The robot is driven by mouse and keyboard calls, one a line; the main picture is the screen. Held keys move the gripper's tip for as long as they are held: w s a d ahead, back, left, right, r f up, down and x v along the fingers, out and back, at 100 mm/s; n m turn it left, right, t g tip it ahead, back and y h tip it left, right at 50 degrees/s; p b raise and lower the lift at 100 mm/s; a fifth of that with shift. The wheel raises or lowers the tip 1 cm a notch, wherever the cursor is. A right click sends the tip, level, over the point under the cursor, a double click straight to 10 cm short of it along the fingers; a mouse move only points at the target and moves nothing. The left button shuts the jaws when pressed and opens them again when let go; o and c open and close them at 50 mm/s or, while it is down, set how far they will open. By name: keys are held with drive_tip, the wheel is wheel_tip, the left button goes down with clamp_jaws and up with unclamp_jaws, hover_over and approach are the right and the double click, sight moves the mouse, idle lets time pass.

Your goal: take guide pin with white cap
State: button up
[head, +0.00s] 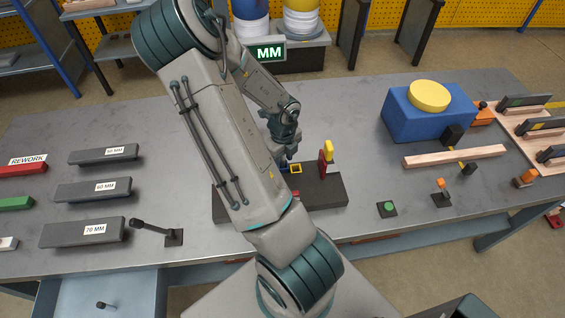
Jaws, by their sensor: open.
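I cannot make out a guide pin with a white cap; my arm hides part of the table and the fixture. My gripper (290,153) points down over the black fixture base (325,190), close to a small yellow square frame on it. It looks empty, and its fingers are small and partly hidden. A red post (322,163) and a yellow upright piece (329,150) stand on the base just right of my gripper.
Grey bars marked in MM (85,233) lie at left, near a black lever (155,229). A blue block with a yellow disc (428,112), a wooden strip (455,157) and a green button (387,208) are at right. An open drawer (105,290) juts out at front left.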

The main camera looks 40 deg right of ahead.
clamp_jaws()
